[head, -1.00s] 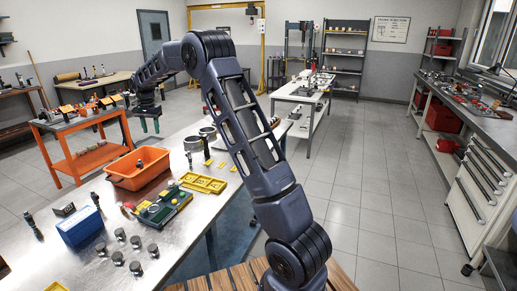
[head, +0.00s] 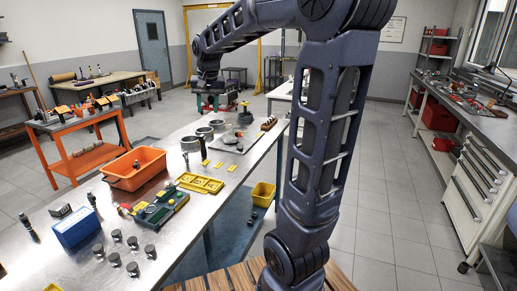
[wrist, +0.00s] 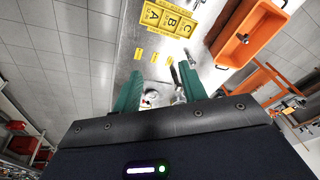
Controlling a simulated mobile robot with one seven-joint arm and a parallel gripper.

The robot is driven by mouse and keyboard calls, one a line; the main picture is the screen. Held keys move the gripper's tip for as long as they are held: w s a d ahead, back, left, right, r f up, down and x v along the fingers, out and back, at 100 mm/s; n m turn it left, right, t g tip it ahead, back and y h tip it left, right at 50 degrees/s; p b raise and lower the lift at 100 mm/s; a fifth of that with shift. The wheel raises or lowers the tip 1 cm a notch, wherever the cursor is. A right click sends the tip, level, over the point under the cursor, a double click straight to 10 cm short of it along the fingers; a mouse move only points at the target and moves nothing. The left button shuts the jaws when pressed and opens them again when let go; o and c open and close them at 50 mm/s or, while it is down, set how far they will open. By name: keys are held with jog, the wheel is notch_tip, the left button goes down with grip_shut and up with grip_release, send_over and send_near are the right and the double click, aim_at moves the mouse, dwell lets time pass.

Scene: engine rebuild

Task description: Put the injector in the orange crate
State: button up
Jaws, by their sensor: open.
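The orange crate (head: 112,174) stands on the metal bench, with a small dark object inside. It also shows at the upper right of the wrist view (wrist: 228,52). My gripper (head: 215,103) is open, its green fingers pointing down above the bench's far part. In the wrist view, no held object shows between the fingers (wrist: 157,88); slender metal parts lie below them. I cannot tell for sure which part is the injector. Slim dark parts stand or lean near the left of the bench (head: 30,226) and beside the blue box (head: 93,202).
A yellow tray marked A, B, C (head: 201,183), a green tray (head: 153,214), a blue box (head: 77,229) and several pistons (head: 132,269) occupy the bench. Metal rings (head: 191,144) stand farther back. A yellow bin (head: 263,194) is below the bench's right side.

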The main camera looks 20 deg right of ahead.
jog(key=s+d+f, duration=0.2)
jog(key=s+d, duration=0.1)
jog(key=s, duration=0.5)
jog(key=s+d+f+n+t, duration=0.1)
jog(key=s+d+f, duration=0.2)
jog(key=s, duration=0.5)
jog(key=s+d+f+n, duration=0.1)
jog(key=s+d+f, duration=0.1)
jog(key=s, duration=0.7)
jog(key=shift+d+f+t, duration=0.25)
jog(key=shift+d+t, duration=0.15)
jog(key=shift+d, duration=0.3)
